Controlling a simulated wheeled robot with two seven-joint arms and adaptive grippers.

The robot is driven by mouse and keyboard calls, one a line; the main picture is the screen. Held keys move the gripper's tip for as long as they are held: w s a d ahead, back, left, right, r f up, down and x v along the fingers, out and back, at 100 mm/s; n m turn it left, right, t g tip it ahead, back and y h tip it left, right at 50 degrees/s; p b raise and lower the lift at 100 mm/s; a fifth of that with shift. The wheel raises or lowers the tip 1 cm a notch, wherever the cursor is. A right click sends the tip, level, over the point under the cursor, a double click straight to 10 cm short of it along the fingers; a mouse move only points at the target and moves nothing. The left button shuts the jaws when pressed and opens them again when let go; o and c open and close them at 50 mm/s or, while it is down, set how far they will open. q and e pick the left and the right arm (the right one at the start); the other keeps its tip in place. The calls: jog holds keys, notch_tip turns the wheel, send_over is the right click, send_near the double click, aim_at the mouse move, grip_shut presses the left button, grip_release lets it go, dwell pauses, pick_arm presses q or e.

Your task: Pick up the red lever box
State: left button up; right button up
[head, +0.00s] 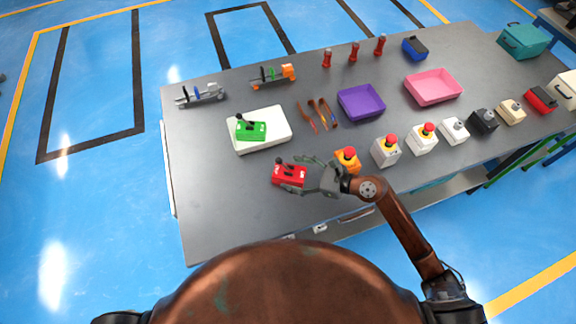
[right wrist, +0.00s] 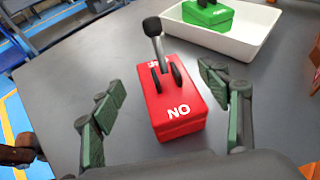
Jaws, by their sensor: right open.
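The red lever box (head: 289,175) stands on the grey table near its front edge, left of my right gripper. In the right wrist view the two fingers of my right gripper (right wrist: 170,115) stand apart, one on each side of the box, with gaps visible. My left gripper is not in view.
A green lever box (head: 250,130) sits in a white tray (head: 275,139) behind the red box. An orange button box (head: 347,161) stands close beside my right gripper. More button boxes line the front right; purple (head: 361,103) and pink (head: 433,87) bins stand behind.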

aim_at(275, 169)
jog(key=shift+w+a+f, duration=0.1)
jog(key=shift+w+a, duration=0.15)
jog(key=x, duration=0.2)
jog(key=shift+a, duration=0.5)
jog(key=x, duration=0.3)
jog(key=shift+w+a, duration=0.15)
jog(key=shift+a, duration=0.2)
jog(key=shift+w+a+f, duration=0.1)
jog(key=shift+w+a, duration=0.05)
jog(key=shift+a, duration=0.1)
jog(key=shift+a+f, duration=0.1)
jog(key=c, duration=1.6)
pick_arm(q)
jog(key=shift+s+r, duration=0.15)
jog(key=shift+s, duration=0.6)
